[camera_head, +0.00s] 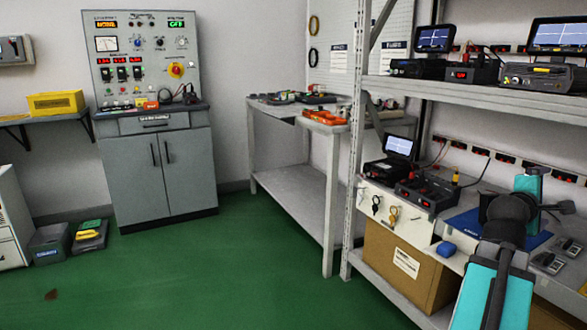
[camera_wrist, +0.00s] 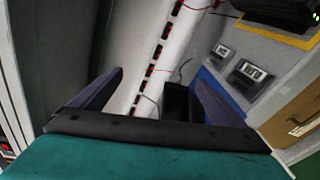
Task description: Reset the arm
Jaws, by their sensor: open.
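My gripper (camera_wrist: 158,88) shows in the wrist view with its two dark fingers spread wide apart. Nothing is held between them. In the head view my teal and black arm is bent at the right, over the front part of the rack's bench shelf. The gripper's fingers are hard to make out there. A blue mat (camera_head: 466,222) lies on the shelf beneath and behind the arm, partly hidden by it. Two small handheld meters (camera_head: 547,262) lie to the right of the arm; they also show in the wrist view (camera_wrist: 250,76), right of the fingers.
A metal rack upright (camera_head: 356,150) and an upper shelf (camera_head: 470,88) bearing instruments stand close to the arm. A red-socket power strip (camera_head: 520,163) runs along the wall. A cardboard box (camera_head: 400,268) sits below.

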